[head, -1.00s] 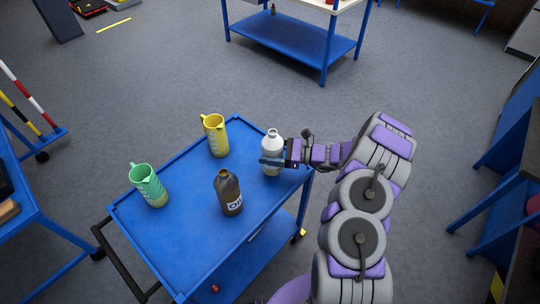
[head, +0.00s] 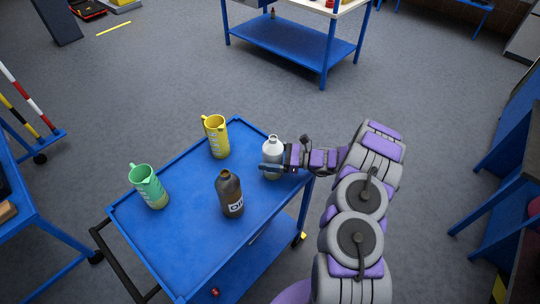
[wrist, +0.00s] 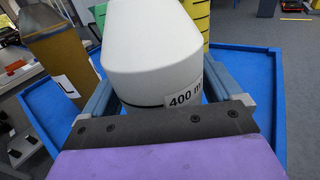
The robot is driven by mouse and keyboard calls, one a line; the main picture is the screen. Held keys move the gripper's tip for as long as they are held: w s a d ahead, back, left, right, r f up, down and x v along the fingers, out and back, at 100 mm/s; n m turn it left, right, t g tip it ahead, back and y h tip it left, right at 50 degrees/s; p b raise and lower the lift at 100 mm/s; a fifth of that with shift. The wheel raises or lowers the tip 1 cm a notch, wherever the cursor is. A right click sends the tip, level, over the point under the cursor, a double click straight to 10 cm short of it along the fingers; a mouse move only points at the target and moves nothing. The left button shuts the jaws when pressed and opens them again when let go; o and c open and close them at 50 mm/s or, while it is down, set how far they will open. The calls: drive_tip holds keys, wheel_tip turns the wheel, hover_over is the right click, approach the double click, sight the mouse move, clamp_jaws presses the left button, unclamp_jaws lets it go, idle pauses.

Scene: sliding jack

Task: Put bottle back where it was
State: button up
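A white bottle (head: 273,150) stands upright near the right corner of the blue cart (head: 187,239). My gripper (head: 272,169) is around its lower part, coming from the right. In the wrist view the white bottle (wrist: 155,50) is between the two fingers, with a "400 m" label showing; whether both fingers press on it is hard to tell. A brown oil bottle (head: 228,192), a green jug (head: 147,186) and a yellow jug (head: 215,136) stand on the same cart top. The brown bottle also shows at the left in the wrist view (wrist: 58,62).
The cart has a raised rim, a dark handle (head: 122,262) at the left and a lower shelf. A blue workbench (head: 293,41) stands at the back. Another blue bench (head: 30,215) is at the left. The cart top's front part is clear.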

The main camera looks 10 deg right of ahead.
drive_tip(key=shift+o, duration=0.5)
drive_tip(key=shift+d+r, duration=0.1)
drive_tip(key=p+v, duration=0.2)
drive_tip(key=v, duration=1)
